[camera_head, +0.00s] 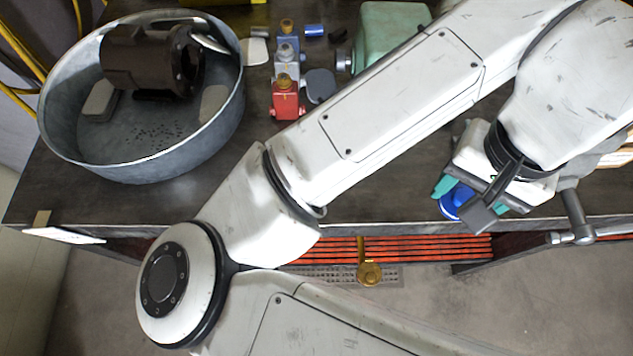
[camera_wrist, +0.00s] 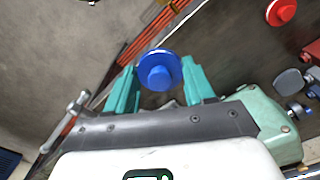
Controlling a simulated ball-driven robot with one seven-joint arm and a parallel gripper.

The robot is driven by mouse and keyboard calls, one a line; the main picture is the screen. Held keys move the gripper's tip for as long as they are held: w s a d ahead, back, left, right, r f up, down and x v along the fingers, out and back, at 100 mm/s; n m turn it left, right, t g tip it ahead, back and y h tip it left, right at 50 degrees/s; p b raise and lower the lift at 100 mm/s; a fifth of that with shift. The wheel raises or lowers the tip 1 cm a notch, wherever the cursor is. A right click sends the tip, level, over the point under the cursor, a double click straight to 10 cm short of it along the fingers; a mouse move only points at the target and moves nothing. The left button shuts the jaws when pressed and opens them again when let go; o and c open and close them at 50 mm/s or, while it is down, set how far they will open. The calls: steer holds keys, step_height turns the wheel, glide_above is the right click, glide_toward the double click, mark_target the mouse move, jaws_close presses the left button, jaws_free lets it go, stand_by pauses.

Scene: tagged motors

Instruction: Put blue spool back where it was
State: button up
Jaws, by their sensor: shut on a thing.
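The blue spool (camera_wrist: 160,70) is between the two teal fingers of my gripper (camera_wrist: 159,84) in the wrist view, with its round flange facing outward past the fingertips. My gripper is shut on it. In the head view the blue spool (camera_head: 455,203) shows partly, beside the teal fingers of my gripper (camera_head: 449,192), at the front edge of the dark bench (camera_head: 370,205). The rest of it is hidden by my gripper. I cannot tell whether the spool touches the bench.
A round metal tub (camera_head: 140,172) holding a dark motor (camera_head: 150,60) stands at left. Small red (camera_head: 285,104) and grey parts and a green motor (camera_head: 385,30) are at the back. A red spool (camera_wrist: 281,11) shows in the wrist view. A T-shaped metal handle (camera_head: 576,220) is right of my gripper.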

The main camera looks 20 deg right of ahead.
steer(key=w+a+f, duration=0.1)
steer(key=w+f, duration=0.2)
steer(key=w, duration=0.1)
steer(key=w+a+f, duration=0.2)
steer(key=w+f, duration=0.1)
steer(key=w, duration=0.1)
steer(key=w+a+f, duration=0.2)
steer(key=w, duration=0.1)
steer(key=shift+w+a+f+b, duration=0.2)
steer(key=shift+w+f+b, duration=0.15)
steer(key=shift+w+f, duration=0.05)
steer(key=shift+w+a+f, duration=0.1)
steer(key=shift+w+f, duration=0.2)
steer(key=shift+f, duration=0.1)
steer(key=shift+w+a+f, duration=0.1)
steer(key=shift+w+f, duration=0.05)
steer(key=shift+f, duration=0.75)
steer(key=shift+w+f, duration=0.1)
steer(key=shift+f, duration=0.8)
steer(key=shift+f, duration=0.2)
steer(key=o, duration=0.8)
steer(key=shift+o, duration=0.2)
step_height(320, 180, up, 12)
steer(key=shift+r, duration=0.2)
